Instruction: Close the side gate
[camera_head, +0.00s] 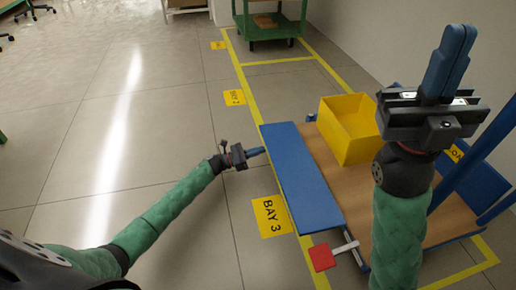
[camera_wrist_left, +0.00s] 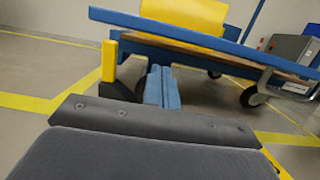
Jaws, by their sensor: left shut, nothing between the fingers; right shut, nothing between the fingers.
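The side gate looks like the long blue panel (camera_head: 300,175) along the left side of the cart's brown deck (camera_head: 375,215). It lies folded outward, roughly flat. In the left wrist view its blue edge (camera_wrist_left: 220,42) runs across the top, sloping down to the right. My left gripper (camera_head: 257,152) is shut and empty, its blue fingers just left of the panel's outer edge. In the left wrist view the fingers (camera_wrist_left: 162,86) sit below that edge; I cannot tell whether they touch it. My right gripper (camera_head: 450,60) is shut and empty, pointing up above the cart's right side.
A yellow bin (camera_head: 350,130) stands on the deck. A red plate (camera_head: 321,257) on a pale bar sticks out at the cart's near end. Blue rails rise at the right. A green cart (camera_head: 268,30) stands further back.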

